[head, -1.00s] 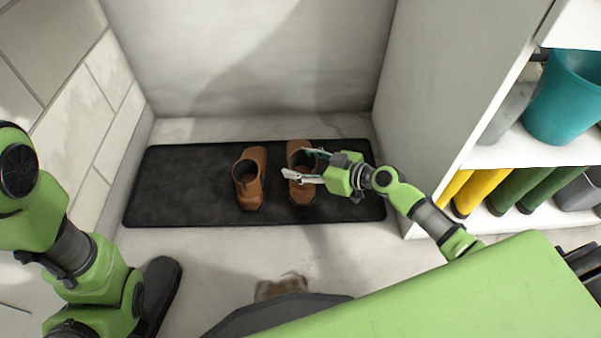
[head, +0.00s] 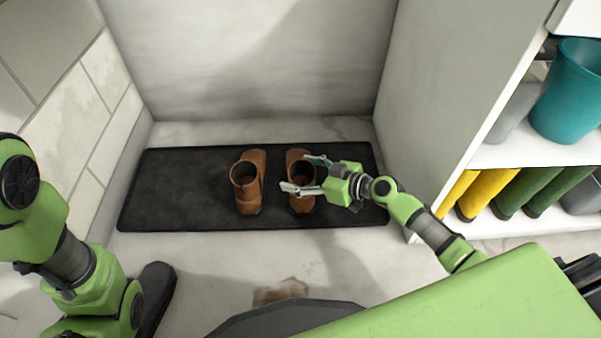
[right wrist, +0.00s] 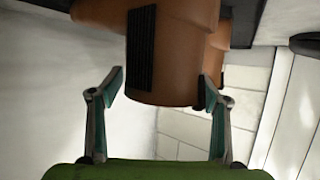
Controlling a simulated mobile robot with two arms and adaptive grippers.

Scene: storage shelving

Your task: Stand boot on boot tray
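Two brown ankle boots stand upright on the black boot tray (head: 170,190). The left boot (head: 247,190) stands alone near the middle. The right boot (head: 297,163) stands beside it with a small gap. My right gripper (head: 296,173) reaches in from the right at the right boot, its fingers open on either side of it. In the right wrist view the boot (right wrist: 175,55) fills the space between the two spread fingertips (right wrist: 162,84), with slim gaps showing at its sides.
A white shelf unit (head: 440,110) stands close at the right, holding a teal bucket (head: 568,95) and yellow (head: 480,192) and green boots (head: 530,190). Walls bound the tray behind and at left. The tray's left part is bare.

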